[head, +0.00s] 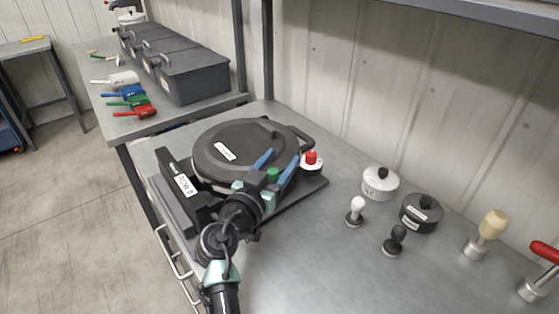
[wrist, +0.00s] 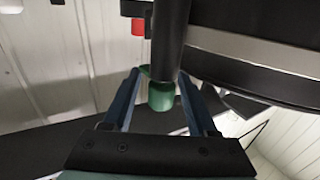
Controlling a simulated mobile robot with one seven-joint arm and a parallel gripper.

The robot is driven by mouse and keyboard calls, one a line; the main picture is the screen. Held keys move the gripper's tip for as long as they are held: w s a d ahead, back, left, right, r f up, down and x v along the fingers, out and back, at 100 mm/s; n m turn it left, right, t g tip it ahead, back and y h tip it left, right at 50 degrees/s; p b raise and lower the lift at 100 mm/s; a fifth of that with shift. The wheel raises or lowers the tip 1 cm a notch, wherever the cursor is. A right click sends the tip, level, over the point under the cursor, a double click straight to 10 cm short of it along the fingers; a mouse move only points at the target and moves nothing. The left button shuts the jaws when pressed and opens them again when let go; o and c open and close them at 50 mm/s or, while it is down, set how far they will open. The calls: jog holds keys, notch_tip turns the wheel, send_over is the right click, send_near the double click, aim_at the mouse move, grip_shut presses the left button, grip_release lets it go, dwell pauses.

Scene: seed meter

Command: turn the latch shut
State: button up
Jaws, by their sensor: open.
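The seed meter (head: 235,146) is a round black housing with a closed-looking lid, on a dark base on the grey bench. A green knob (head: 272,174) at its front right looks like the end of the latch. In the wrist view, the green knob (wrist: 161,97) sits at the end of a dark bar (wrist: 170,45). My gripper (head: 279,160) is open, with its blue fingers on either side of the knob. The wrist view also shows my gripper (wrist: 159,73) with gaps between knob and fingers. The latch's pivot is not clear.
A red button (head: 311,157) on a white mount stands close right of the fingers. Small pots (head: 380,183) and several handled tools (head: 357,209) stand further right on the bench. Dark bins (head: 193,73) and coloured scoops (head: 134,104) are at the back left. The front middle bench is clear.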

grip_shut()
